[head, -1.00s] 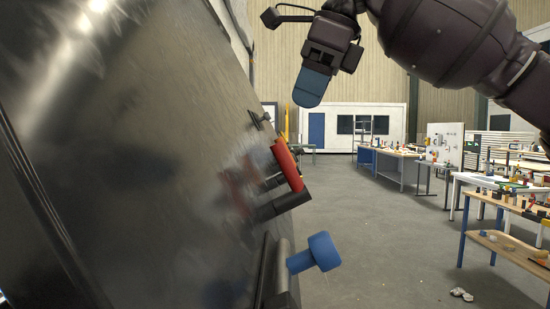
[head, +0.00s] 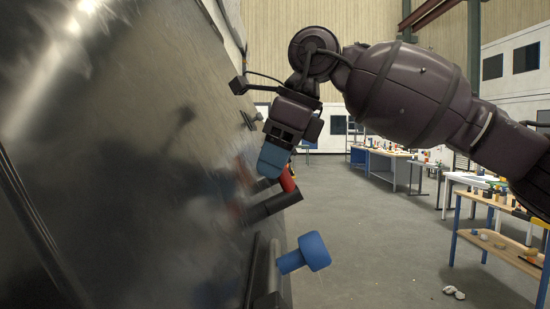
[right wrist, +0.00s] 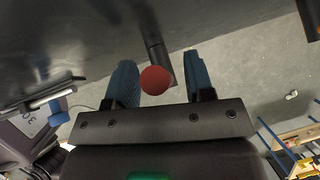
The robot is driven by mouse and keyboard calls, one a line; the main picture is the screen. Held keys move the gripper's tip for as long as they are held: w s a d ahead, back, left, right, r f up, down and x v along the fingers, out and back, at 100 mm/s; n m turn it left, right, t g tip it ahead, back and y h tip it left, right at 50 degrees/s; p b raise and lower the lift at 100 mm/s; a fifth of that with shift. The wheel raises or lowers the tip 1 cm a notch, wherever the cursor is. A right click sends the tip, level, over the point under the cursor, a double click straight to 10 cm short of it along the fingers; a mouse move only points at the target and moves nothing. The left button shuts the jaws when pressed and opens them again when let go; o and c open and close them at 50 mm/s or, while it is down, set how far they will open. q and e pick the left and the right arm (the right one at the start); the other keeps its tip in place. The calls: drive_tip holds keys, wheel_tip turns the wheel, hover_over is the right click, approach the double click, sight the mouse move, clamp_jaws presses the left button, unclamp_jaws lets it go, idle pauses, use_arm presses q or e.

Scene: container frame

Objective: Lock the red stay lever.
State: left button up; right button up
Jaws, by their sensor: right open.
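The red stay lever (head: 288,180) sticks out from the dark shiny panel on the left, partly hidden behind my gripper in the head view. In the right wrist view its round red end (right wrist: 155,80) lies between my two blue fingers, with a gap to the right finger and a smaller gap to the left one. My right gripper (head: 271,163) is open at the lever, and its fingers also show in the right wrist view (right wrist: 161,78). I cannot tell whether a finger touches the lever. My left gripper is not in view.
A black bar (head: 272,206) juts from the panel just below the lever. A blue knob (head: 304,252) on a dark bracket sits lower. The large metal panel (head: 120,150) fills the left side. Workbenches (head: 500,250) stand at the right, with open grey floor between.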

clamp_jaws()
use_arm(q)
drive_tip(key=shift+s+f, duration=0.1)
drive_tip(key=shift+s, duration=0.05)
use_arm(e)
drive_tip(key=shift+r, duration=0.1)
drive_tip(key=shift+w+r+p, duration=0.1)
drive_tip(key=shift+p, duration=0.35)
use_arm(q)
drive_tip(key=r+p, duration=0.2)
drive_tip(key=p, duration=0.1)
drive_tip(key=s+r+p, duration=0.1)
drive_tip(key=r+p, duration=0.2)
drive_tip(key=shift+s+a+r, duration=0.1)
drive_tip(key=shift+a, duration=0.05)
use_arm(e)
drive_tip(key=w+m+g, duration=0.2)
drive_tip(key=m+g, duration=0.1)
drive_tip(key=w+f+m+g, duration=0.1)
drive_tip(key=shift+w+d+f+g, duration=0.1)
drive_tip(key=shift+w+d+g, duration=0.15)
drive_tip(key=shift+g, duration=0.15)
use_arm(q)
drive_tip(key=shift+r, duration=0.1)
